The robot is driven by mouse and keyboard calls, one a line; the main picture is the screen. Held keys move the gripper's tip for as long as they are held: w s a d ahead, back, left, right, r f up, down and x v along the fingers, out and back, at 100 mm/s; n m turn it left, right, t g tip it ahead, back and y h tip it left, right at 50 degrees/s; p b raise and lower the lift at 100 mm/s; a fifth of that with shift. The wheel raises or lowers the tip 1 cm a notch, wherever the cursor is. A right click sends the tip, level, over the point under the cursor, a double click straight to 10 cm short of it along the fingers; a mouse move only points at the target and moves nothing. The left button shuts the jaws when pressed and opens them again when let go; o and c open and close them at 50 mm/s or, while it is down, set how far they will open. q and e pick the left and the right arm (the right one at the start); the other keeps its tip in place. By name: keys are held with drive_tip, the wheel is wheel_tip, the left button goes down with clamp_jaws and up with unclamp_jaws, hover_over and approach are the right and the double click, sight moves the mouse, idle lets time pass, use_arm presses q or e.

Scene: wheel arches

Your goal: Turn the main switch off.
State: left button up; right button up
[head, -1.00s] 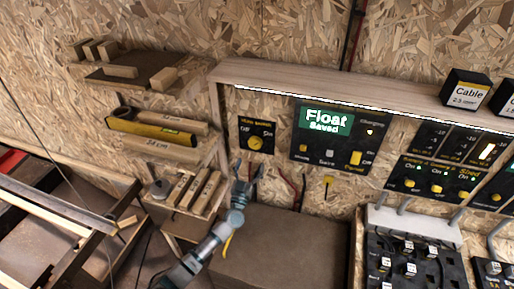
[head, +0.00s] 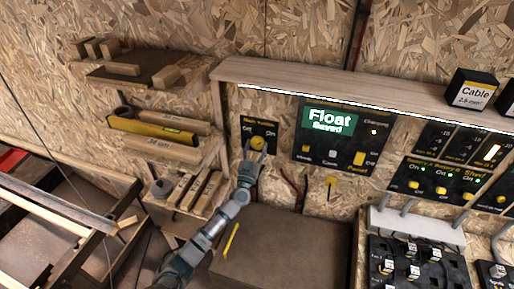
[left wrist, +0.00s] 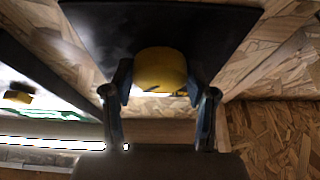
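The main switch is a yellow round knob (head: 257,143) on a small black panel (head: 271,131) marked Off and On, fixed to the chipboard wall under the wooden shelf. My left gripper (head: 253,154) is up at the panel, just below and in front of the knob. In the left wrist view the yellow knob (left wrist: 160,70) lies between the two fingers of my left gripper (left wrist: 162,88), which are apart on either side of it. I cannot tell whether the fingers touch it. My right gripper is not in view.
A larger black panel (head: 340,135) with a green "Float" screen is right of the switch. The wooden shelf (head: 300,88) juts out above. A brown box top (head: 285,250) lies below, and wooden racks (head: 150,150) stand left.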

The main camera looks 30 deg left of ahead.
use_arm(q)
drive_tip(key=shift+a, duration=0.15)
drive_tip(key=shift+c, duration=0.5)
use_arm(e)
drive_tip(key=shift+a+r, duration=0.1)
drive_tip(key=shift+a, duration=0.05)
